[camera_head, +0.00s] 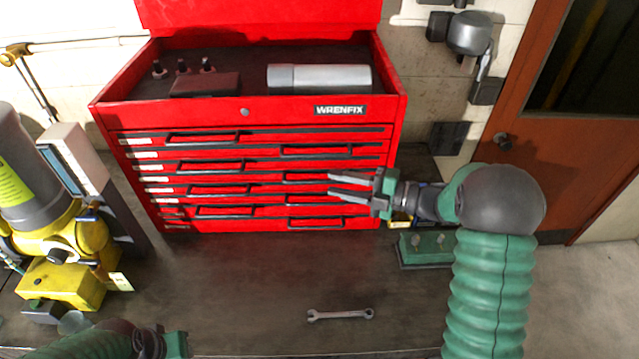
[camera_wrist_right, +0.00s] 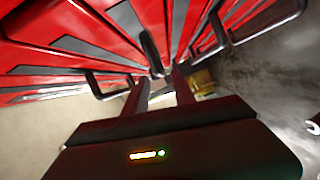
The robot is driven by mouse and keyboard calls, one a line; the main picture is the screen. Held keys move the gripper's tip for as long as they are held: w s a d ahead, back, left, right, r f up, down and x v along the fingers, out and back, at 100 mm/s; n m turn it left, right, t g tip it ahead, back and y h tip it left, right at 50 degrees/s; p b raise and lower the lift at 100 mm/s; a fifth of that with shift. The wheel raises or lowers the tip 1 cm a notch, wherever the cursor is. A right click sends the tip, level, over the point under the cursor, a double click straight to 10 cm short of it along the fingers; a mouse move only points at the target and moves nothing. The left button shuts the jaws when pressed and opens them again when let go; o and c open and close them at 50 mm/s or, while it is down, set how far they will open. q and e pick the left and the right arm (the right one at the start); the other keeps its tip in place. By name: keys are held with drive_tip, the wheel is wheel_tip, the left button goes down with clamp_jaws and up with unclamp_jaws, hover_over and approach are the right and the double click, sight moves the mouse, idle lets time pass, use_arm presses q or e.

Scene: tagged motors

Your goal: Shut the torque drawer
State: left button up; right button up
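A red tool chest (camera_head: 290,112) with several drawers and dark handles stands at the back of the bench. The drawer labels are too small to read, so I cannot tell which is the torque drawer or how far any drawer stands out. My right gripper (camera_head: 332,185) is open and empty, its fingers pointing left in front of the right-hand drawer handles. In the right wrist view its two fingers (camera_wrist_right: 160,88) are apart, close to the red drawer fronts (camera_wrist_right: 90,30); contact is unclear. My left gripper (camera_head: 172,345) shows only partly at the bottom edge; its fingertips are hidden.
A wrench (camera_head: 340,315) lies on the bench front. A yellow and grey instrument (camera_head: 65,265) stands at the left. A green block (camera_head: 425,250) sits right of the chest, near my right arm. A silver cylinder (camera_head: 320,78) lies in the chest's open top.

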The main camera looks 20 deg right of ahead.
drive_tip(key=b+v, duration=0.2)
drive_tip(key=v, duration=0.9)
drive_tip(key=shift+s+d, duration=0.2)
drive_tip(key=shift+s, duration=0.2)
